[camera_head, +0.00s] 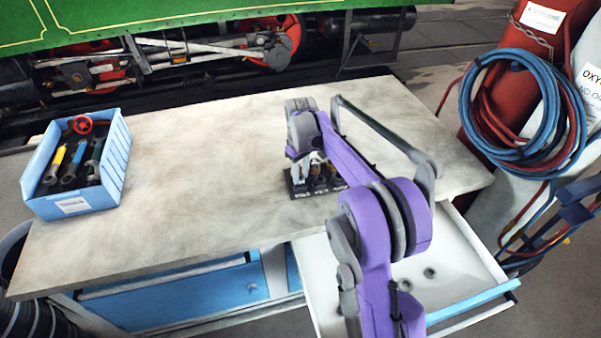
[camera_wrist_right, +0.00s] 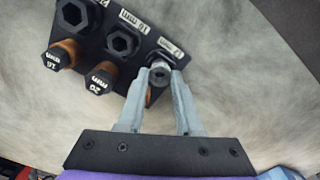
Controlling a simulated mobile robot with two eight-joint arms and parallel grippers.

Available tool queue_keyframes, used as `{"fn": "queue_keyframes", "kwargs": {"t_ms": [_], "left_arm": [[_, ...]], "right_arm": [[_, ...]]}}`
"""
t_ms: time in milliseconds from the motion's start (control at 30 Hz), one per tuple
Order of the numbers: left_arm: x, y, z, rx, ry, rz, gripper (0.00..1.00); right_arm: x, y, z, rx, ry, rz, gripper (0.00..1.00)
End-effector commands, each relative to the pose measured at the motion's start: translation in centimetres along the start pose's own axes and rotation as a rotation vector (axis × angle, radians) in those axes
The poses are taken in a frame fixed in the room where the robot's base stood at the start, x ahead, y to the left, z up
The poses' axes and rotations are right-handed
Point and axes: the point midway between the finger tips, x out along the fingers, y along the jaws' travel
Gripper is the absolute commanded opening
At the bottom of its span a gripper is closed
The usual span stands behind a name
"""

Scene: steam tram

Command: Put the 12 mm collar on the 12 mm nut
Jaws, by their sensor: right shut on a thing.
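A black stand (camera_head: 318,188) sits on the bench top; it also shows in the right wrist view (camera_wrist_right: 145,53). It carries black hexagonal pieces and a row of brown posts with dark labelled ends. The spot labelled 12 mm (camera_wrist_right: 172,48) is at its right end in the wrist view. My right gripper (camera_wrist_right: 161,73) is shut on a small grey and dark piece, which I take for the 12 mm collar (camera_wrist_right: 160,76), at that spot. The fingers hide most of the 12 mm nut, so I cannot tell whether the collar is around it. My left gripper is not in view.
A blue bin (camera_head: 75,208) with several tools stands at the bench's left end. An open white drawer (camera_head: 465,262) juts out at the front right. The bench top (camera_head: 200,170) between bin and stand is clear. Gas cylinders with coiled hoses (camera_head: 515,130) stand at the right.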

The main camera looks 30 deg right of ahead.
Motion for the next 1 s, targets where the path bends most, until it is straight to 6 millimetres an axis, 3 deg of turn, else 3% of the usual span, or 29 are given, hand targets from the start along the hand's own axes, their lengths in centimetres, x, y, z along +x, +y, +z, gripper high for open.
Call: {"fn": "queue_keyframes", "kwargs": {"t_ms": [1000], "left_arm": [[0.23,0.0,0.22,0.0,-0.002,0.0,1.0]], "right_arm": [[0.46,0.0,-0.01,0.0,0.0,0.0,0.0]]}}
